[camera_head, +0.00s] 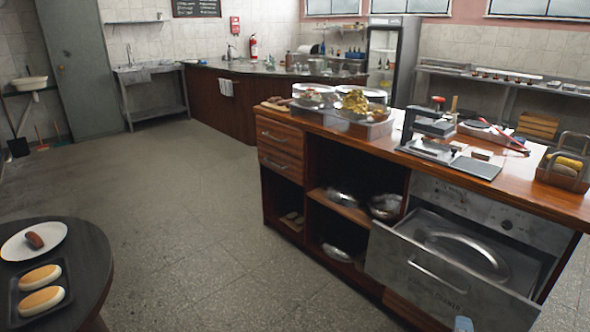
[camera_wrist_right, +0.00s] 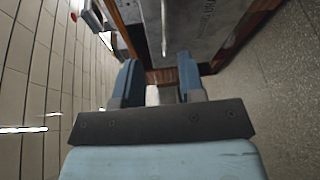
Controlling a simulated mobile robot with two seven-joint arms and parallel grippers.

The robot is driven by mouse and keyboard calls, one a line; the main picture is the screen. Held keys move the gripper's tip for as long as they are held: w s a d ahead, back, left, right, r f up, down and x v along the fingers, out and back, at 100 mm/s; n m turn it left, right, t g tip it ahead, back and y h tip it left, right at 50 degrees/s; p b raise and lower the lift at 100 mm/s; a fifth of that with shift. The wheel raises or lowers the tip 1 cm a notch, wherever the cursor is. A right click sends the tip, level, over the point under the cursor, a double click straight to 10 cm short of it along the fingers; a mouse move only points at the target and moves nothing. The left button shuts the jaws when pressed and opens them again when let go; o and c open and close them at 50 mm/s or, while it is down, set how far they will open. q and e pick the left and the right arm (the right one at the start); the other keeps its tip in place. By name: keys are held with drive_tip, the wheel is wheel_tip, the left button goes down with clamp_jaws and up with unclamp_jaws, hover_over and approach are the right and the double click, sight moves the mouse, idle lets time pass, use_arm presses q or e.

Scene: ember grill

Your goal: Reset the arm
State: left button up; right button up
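My right gripper (camera_wrist_right: 158,72) shows in the right wrist view with its two blue fingers apart. I see nothing held between them. A small blue piece (camera_head: 463,324), likely part of my right gripper, shows at the bottom edge of the head view, just below the pulled-out steel drawer (camera_head: 425,280). The drawer front also shows beyond the fingers in the right wrist view (camera_wrist_right: 200,30). My left gripper is in neither view.
The drawer juts out from the wooden counter (camera_head: 290,122), with a curved metal piece (camera_head: 470,255) inside. A round dark table (camera_head: 88,248) at left holds a plate (camera_head: 58,232) with a sausage and a tray with two buns (camera_head: 40,288). The floor between is clear.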

drive_tip(key=d+r+n+t, duration=0.1)
drive_tip(key=d+r+n, duration=0.25)
drive_tip(key=d, duration=0.55)
drive_tip(key=s+a+f+m+g+y, duration=0.3)
drive_tip(key=s+a+f+m+y, duration=0.15)
drive_tip(key=s+a, duration=0.55)
drive_tip(key=s+a+f+m+g+y, duration=0.35)
drive_tip(key=s+a+y, duration=0.25)
drive_tip(key=s+a, duration=0.5)
drive_tip(key=s+a+r+m+t, duration=0.2)
drive_tip(key=a+m, duration=0.4)
drive_tip(key=a, duration=0.4)
use_arm(q)
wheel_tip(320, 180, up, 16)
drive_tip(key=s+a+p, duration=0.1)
drive_tip(key=p, duration=2.2)
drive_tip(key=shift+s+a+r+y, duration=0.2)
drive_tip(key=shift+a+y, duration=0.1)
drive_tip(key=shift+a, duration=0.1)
use_arm(e)
wheel_tip(320, 180, up, 16)
drive_tip(key=d, duration=0.1)
drive_tip(key=shift+s+d, duration=0.3)
drive_tip(key=shift+s, duration=0.05)
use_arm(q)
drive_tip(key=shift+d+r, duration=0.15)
use_arm(e)
drive_tip(key=shift+r+g, duration=0.15)
drive_tip(key=shift+g, duration=0.1)
